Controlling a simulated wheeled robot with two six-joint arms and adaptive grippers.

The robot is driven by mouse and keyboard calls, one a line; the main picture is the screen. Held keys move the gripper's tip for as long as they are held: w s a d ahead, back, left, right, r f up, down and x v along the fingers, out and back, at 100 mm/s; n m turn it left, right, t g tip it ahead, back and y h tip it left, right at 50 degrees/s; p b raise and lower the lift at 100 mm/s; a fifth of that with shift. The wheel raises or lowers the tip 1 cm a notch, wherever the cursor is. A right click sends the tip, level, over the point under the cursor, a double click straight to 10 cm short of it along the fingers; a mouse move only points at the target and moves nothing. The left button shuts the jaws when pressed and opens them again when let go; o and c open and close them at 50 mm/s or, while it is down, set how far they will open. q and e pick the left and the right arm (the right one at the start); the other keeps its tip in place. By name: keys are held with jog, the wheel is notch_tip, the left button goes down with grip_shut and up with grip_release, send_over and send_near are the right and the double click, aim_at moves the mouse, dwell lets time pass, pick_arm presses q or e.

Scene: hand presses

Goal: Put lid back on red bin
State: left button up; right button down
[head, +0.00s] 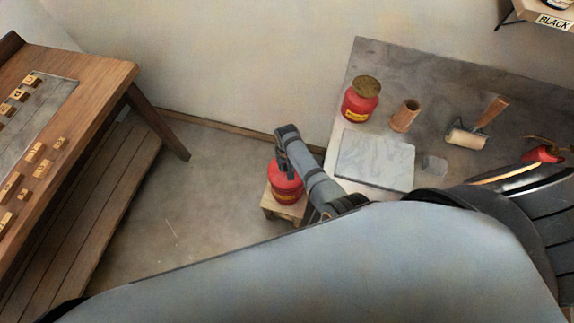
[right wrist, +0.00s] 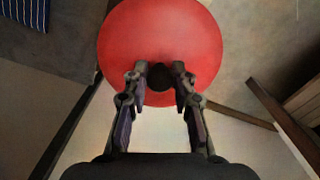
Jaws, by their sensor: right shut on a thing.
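The red bin (head: 286,196), with a yellow label, stands on a small wooden stool on the floor in the head view. My right gripper (head: 284,166) is directly above it and partly hides its top. In the right wrist view a round red lid (right wrist: 160,28) fills the upper middle. Its black knob (right wrist: 160,77) sits between the fingertips of my right gripper (right wrist: 160,84), which is shut on it. The lid covers the view below, so I cannot tell whether it rests on the bin or is just above it. My left gripper is not in view.
A grey-topped table (head: 440,90) stands at right with a red can (head: 360,104), a wooden cup (head: 404,116), a roller (head: 466,138) and a pale stone slab (head: 374,160). A wooden bench (head: 110,75) with small blocks is at left. Floor (head: 200,190) between is clear.

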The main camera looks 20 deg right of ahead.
dwell(0.6)
dwell(0.3)
jog(key=c, duration=1)
grip_release()
jog(key=o, duration=0.5)
notch_tip(320, 180, up, 7)
jog(key=p, duration=0.8)
